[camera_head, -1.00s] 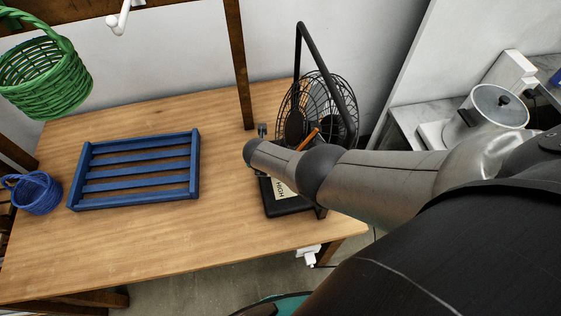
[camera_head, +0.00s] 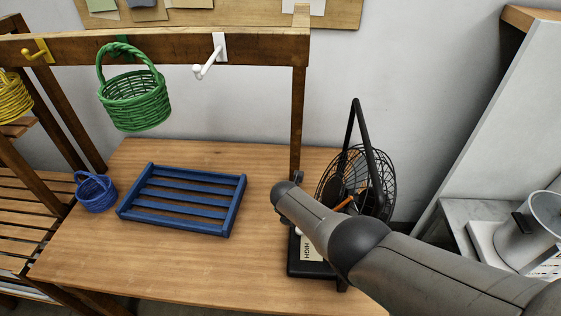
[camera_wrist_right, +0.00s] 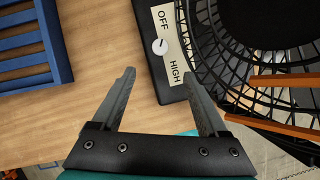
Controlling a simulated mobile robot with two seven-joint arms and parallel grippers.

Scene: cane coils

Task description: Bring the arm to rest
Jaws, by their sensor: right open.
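My right arm (camera_head: 400,255) comes in from the lower right in the head view and reaches over the front of a black wire-cage fan (camera_head: 382,190). My right gripper (camera_wrist_right: 157,67) shows in the wrist view with its two fingers apart and nothing between them. It is over the wooden table (camera_head: 190,270), beside the fan's base (camera_wrist_right: 165,80). The base has a white knob (camera_wrist_right: 160,46) on a plate marked OFF and HIGH. In the head view the gripper's fingers are hidden by the arm. My left gripper is not in view.
A blue slatted tray (camera_head: 238,205) and a small blue basket (camera_head: 97,195) stand on the table. A green basket (camera_head: 135,98) hangs from the rail, near an empty white hook (camera_head: 210,62). A yellow basket (camera_head: 14,100) is at the left edge. The table's front middle is clear.

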